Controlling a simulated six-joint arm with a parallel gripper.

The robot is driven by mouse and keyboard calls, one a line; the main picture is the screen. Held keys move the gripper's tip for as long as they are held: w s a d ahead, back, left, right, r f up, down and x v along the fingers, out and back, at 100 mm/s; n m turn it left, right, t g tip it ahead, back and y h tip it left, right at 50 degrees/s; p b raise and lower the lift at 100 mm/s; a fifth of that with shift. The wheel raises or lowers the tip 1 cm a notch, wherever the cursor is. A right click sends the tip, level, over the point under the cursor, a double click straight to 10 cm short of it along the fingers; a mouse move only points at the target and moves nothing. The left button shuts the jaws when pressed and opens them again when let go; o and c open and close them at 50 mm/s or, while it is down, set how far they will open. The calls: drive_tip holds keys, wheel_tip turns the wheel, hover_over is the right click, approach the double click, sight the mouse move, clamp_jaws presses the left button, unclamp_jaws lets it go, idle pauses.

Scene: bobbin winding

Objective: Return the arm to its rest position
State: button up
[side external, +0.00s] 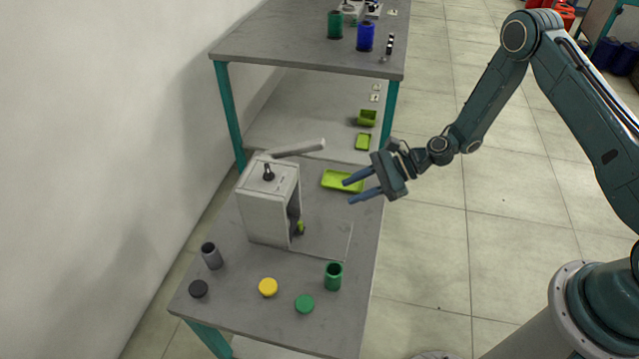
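My gripper (354,188) is at the end of my teal arm, over the right edge of the near table (240,315). Its two blue fingers point left and stand apart with nothing between them. A grey winding machine (268,210) with a lever on top stands on the table to the left of my gripper, apart from it. A yellow-green tray (338,180) lies behind the fingers and is partly hidden by them.
Near the table's front are a grey cylinder (211,256), a black disc (198,289), a yellow disc (268,287), a green disc (305,304) and a green cup (333,276).

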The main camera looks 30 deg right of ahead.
drive_tip(key=s+d+r+n+h, duration=0.25)
drive_tip(key=r+n, duration=0.25)
drive_tip(key=r, duration=0.3)
drive_tip(key=s+d+r+n+g+h, duration=0.15)
drive_tip(key=s+r+n, duration=0.25)
drive_tip(key=r, duration=0.4)
drive_tip(key=s+d+r+n+h, duration=0.1)
drive_tip(key=s+r+n+h, duration=0.15)
drive_tip(key=r+n, duration=0.4)
drive_tip(key=s+d+r+n+t+h, duration=0.1)
drive_tip(key=s+r, duration=0.4)
drive_tip(key=s, duration=0.5)
drive_tip(key=s+d+r+n+t+h, duration=0.1)
drive_tip(key=s+d+r+n+h, duration=0.2)
drive_tip(key=s, duration=0.8)
drive_tip(key=d+r+h, duration=0.1)
drive_tip(key=d+r, duration=0.1)
drive_tip(key=d, duration=0.1)
drive_tip(key=shift+d+r, duration=0.25)
